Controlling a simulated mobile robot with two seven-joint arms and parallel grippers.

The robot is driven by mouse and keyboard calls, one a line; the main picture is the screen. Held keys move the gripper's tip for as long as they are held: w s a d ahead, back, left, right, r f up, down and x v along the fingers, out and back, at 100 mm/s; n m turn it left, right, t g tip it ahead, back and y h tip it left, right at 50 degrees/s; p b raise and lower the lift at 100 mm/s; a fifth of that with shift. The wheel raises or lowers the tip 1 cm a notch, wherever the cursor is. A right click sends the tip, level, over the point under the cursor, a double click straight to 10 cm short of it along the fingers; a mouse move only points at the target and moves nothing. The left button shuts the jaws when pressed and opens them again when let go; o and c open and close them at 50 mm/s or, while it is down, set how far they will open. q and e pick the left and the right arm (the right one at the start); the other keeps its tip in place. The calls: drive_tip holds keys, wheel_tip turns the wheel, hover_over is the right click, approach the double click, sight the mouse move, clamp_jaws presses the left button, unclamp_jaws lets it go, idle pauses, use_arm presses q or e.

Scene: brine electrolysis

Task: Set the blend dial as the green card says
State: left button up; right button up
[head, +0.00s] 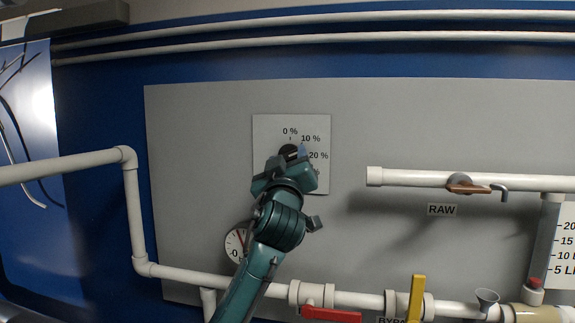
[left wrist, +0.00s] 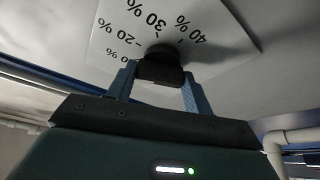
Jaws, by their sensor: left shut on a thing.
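The blend dial is a black knob (head: 288,151) on a pale square plate (head: 265,130) on the grey panel. The head view shows its 0 %, 10 % and 20 % marks. In the left wrist view the knob (left wrist: 162,55) sits on the plate (left wrist: 220,48), where marks from 0 % to 40 % show. My left gripper (head: 293,155) is shut on the knob, with a blue finger on either side in the left wrist view (left wrist: 158,80). I cannot tell where the knob points. The green card and my right gripper are not in view.
A gauge (head: 235,245) sits partly behind my left arm. White pipes (head: 130,205) run left of and below the dial. A red handle (head: 332,314) and a yellow handle (head: 417,298) are at the lower right. The RAW valve (head: 467,187) is further right.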

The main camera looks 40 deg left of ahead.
use_arm(q)
drive_tip(key=m+t+h, duration=0.1)
drive_tip(key=m, duration=0.1)
drive_tip(key=m+h, duration=0.1)
drive_tip(key=m, duration=0.2)
drive_tip(key=shift+a+m+t+p, duration=0.15)
drive_tip(key=shift+m+t+p, duration=0.15)
drive_tip(key=shift+t+p, duration=0.1)
drive_tip(key=m+h+p, duration=0.1)
drive_tip(key=m, duration=0.1)
drive_tip(key=shift+m+t, duration=0.4)
drive_tip(key=m+h+p, duration=0.1)
drive_tip(key=m+h, duration=0.1)
drive_tip(key=shift+s+m, duration=0.1)
drive_tip(key=shift+m, duration=0.2)
drive_tip(key=m+h+p, duration=0.1)
drive_tip(key=m+h, duration=0.1)
drive_tip(key=m, duration=0.2)
drive_tip(key=m+h+p, duration=0.1)
drive_tip(key=m, duration=0.3)
drive_tip(key=shift+a+t+h, duration=0.15)
drive_tip(key=shift+t+h, duration=0.15)
drive_tip(key=shift+h, duration=0.1)
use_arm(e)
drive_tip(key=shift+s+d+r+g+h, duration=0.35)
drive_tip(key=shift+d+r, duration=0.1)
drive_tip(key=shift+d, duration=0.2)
use_arm(q)
drive_tip(key=shift+m, duration=0.3)
